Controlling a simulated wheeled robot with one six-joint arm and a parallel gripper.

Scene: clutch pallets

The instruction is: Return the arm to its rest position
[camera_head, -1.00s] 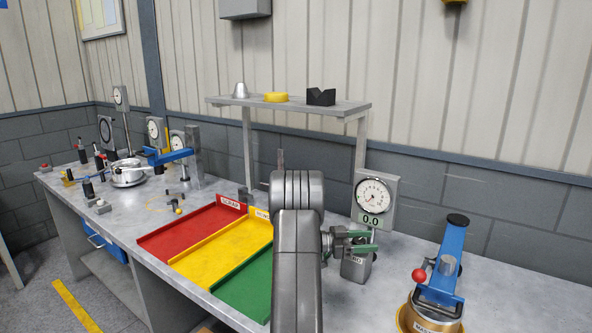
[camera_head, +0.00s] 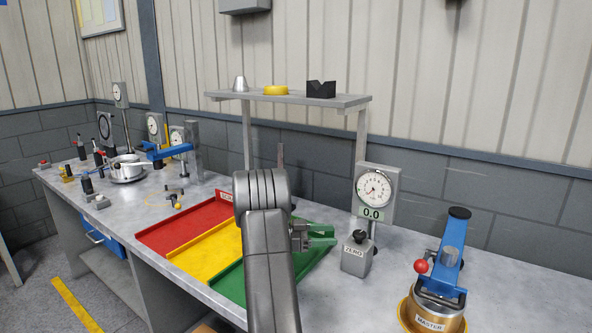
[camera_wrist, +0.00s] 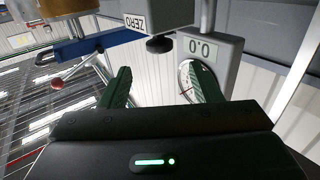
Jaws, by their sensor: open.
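My gripper (camera_head: 320,237) has green fingers and shows just right of my grey arm in the head view, above the green tray section. In the wrist view my gripper (camera_wrist: 160,88) has its two green fingers spread apart with nothing between them. The dial gauge (camera_head: 373,190) reading 0.0 stands on its grey ZERO base (camera_head: 355,257), to the right of my gripper and apart from it. In the wrist view the gauge's 0.0 display (camera_wrist: 201,47) appears upside down behind the right finger.
Red (camera_head: 180,235), yellow (camera_head: 200,258) and green (camera_head: 231,284) trays lie on the bench, partly hidden by my arm. A blue-handled MASTER fixture (camera_head: 447,262) stands at right. A shelf (camera_head: 345,100) with small parts is behind. Gauges and fixtures crowd the far left.

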